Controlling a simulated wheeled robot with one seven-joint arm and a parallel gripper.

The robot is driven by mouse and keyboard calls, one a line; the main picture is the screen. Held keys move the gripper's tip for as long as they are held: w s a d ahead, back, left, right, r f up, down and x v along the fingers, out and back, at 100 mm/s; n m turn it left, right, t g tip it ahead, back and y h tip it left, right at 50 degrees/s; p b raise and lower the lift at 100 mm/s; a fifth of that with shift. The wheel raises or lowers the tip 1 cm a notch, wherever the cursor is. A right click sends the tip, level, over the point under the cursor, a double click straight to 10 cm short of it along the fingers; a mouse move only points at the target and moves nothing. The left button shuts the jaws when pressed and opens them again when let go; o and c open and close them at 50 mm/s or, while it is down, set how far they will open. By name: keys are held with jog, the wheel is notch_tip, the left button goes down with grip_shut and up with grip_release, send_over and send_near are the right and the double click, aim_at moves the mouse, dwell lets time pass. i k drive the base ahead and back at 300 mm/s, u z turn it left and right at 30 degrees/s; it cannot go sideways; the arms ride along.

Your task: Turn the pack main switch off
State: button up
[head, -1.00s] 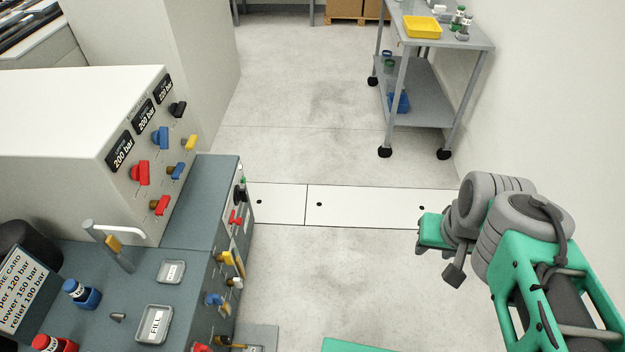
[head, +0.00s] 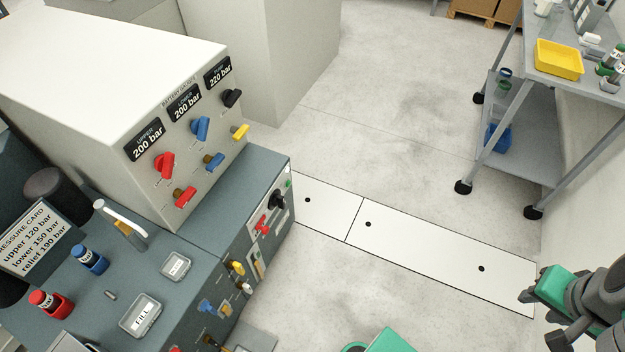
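No label naming the pack main switch is readable. A black rotary switch (head: 279,199) sits at the upper far end of the grey cabinet's front panel, with a small green part (head: 288,184) above it and a red lever (head: 262,225) beside it. Which way its handle points is too small to tell for sure. My gripper (head: 538,318) is at the lower right edge, partly cut off, well apart from the cabinet and over the floor. Its fingers are not clear enough to show whether they are open.
The white console (head: 95,82) carries red, blue, black and yellow knobs under pressure displays. Yellow and blue valves (head: 207,306) stick out lower on the cabinet front. A grey trolley (head: 540,90) with a yellow tray (head: 558,60) stands at right.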

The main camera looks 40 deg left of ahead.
aim_at(279, 201)
jog(key=i, duration=1.3)
jog(key=u, duration=4.65)
